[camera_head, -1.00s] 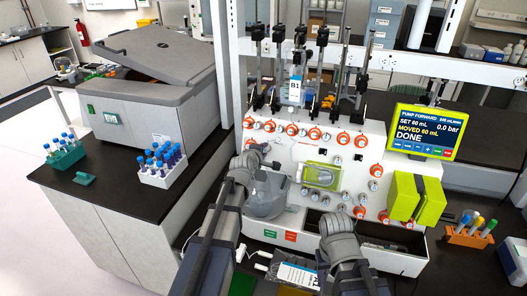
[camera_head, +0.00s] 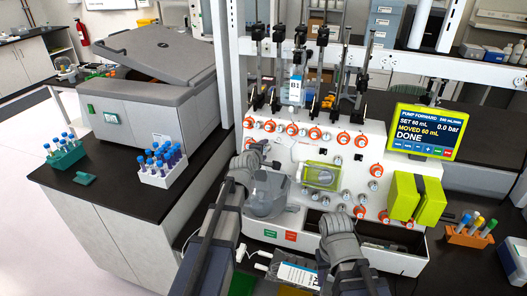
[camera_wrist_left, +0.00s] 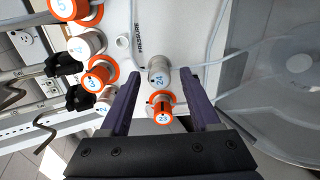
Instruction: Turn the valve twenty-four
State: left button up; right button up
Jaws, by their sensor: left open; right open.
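In the left wrist view, the valve marked 24 (camera_wrist_left: 158,72) is a grey-white round knob on the white panel. My left gripper (camera_wrist_left: 158,76) is open, with its dark fingers on either side of this knob; I cannot tell if they touch it. An orange-ringed valve marked 23 (camera_wrist_left: 161,108) lies between the fingers, nearer the palm. In the head view my left gripper (camera_head: 261,147) is at the left side of the panel, and valve 24 cannot be picked out there. My right gripper (camera_head: 338,224) is low in front of the machine, its fingers hard to make out.
Several other orange-ringed valves (camera_head: 314,133) line the panel (camera_head: 325,213). A clear vessel (camera_head: 268,195) stands just below my left gripper. The pump screen (camera_head: 424,131) reads DONE. Tube racks (camera_head: 164,178) stand on the left bench, and another rack (camera_head: 467,237) stands at right.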

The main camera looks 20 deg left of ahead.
pick_arm(q)
jog(key=shift+s, duration=0.1)
jog(key=p+v, duration=0.3)
jog(key=v, duration=0.4)
jog(key=shift+s, duration=0.35)
jog(key=shift+r, duration=0.15)
dwell(1.4)
